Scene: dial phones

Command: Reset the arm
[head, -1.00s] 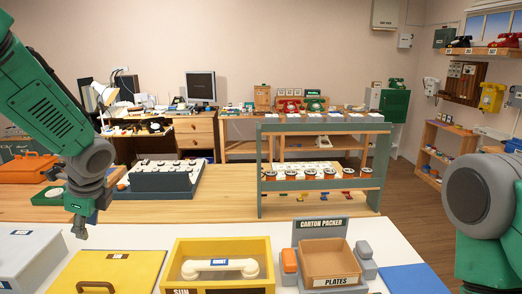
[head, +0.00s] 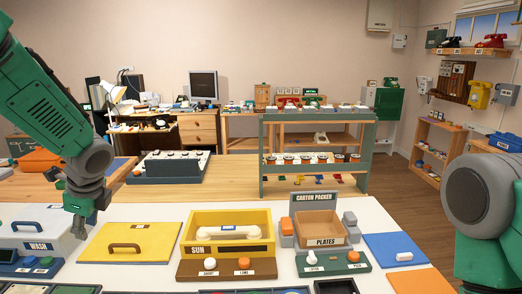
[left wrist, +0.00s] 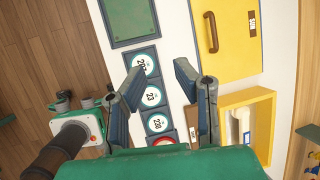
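My left arm comes in from the left in the head view, its gripper (head: 78,228) hanging above the gap between the wash box and the yellow lid. In the left wrist view the two fingers of the left gripper (left wrist: 165,82) are spread apart with nothing between them. My right arm (head: 485,205) shows at the right edge of the head view; its gripper is out of the picture.
A yellow box (head: 262,222) holds a white handset (head: 228,232). Beside it are the yellow lid (head: 130,252), the grey-white wash box (head: 35,225) and the carton packer (head: 320,205) with its tray. Number tiles (left wrist: 152,96) lie beneath the left gripper.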

